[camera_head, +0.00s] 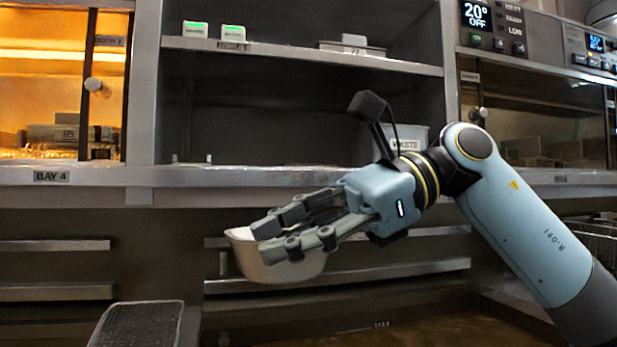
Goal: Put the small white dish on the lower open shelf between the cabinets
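The small white dish (275,271) hangs upright in front of the drawers, below the level of the lower open shelf (300,179). My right gripper (266,236) reaches across its top from the right. Its fingers look closed on the dish's rim and hide part of the rim and the inside. Nothing is seen under the dish. The lower shelf is the bay between the glowing cabinet (62,60) on the left and the glass-fronted cabinet (540,125) on the right. My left gripper is out of view.
A white labelled container (408,140) stands at the lower shelf's right end, partly behind my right arm. The shelf's left and middle look clear. The upper shelf (290,54) holds two small white-and-green boxes (233,33) and a shallow tray (352,48). A dark framed panel (140,326) shows at bottom left.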

